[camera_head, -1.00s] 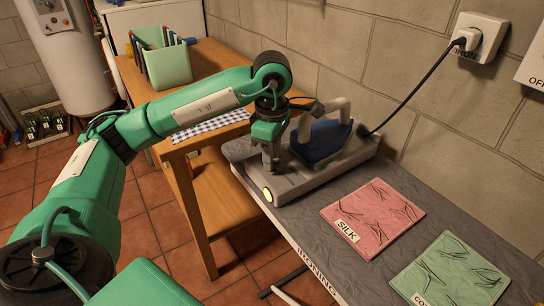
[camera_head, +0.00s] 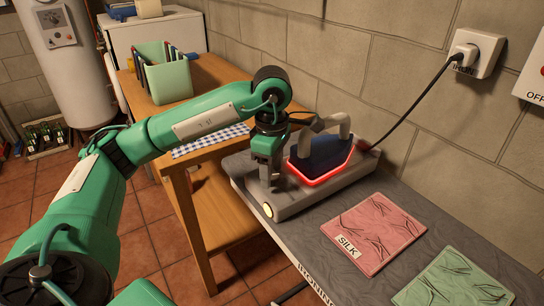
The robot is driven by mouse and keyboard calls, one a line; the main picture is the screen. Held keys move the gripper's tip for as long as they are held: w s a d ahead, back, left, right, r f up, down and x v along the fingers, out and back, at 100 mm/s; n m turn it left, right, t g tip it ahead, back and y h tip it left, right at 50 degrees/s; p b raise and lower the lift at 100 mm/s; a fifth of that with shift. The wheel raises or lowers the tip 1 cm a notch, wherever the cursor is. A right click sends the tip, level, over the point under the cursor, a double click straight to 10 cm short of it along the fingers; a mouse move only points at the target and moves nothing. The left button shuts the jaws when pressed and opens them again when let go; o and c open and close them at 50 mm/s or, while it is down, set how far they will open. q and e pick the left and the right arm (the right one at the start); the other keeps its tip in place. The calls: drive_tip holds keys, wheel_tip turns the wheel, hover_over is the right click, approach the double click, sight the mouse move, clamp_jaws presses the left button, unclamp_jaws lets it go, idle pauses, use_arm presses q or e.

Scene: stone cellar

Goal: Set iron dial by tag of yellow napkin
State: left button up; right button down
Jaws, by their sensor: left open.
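A dark blue iron (camera_head: 320,157) with a grey handle rests on a grey base (camera_head: 300,196) on the ironing board (camera_head: 300,232). A red glow runs around the iron's lower edge. My left gripper (camera_head: 268,178) points down over the left part of the base, beside the iron. It is open, and its fingertips are low, close to the base. I cannot make out the dial; the gripper may cover it. A pink napkin (camera_head: 378,228) tagged SILK and a green napkin (camera_head: 455,284) lie on the board. I see no yellow napkin. My right gripper is not in view.
A cord runs from the iron to a wall socket (camera_head: 477,46). A wooden table (camera_head: 205,78) with a green bin (camera_head: 166,82) and a blue checked cloth (camera_head: 205,140) stands beyond the board. The stone wall (camera_head: 420,110) borders the board's right side.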

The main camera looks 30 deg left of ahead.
sight(272, 174)
use_arm(q)
wheel_tip(272, 174, up, 6)
drive_tip(key=shift+f+p, duration=0.25)
drive_tip(key=shift+p, duration=0.15)
wheel_tip(272, 174, up, 8)
drive_tip(key=p, duration=0.2)
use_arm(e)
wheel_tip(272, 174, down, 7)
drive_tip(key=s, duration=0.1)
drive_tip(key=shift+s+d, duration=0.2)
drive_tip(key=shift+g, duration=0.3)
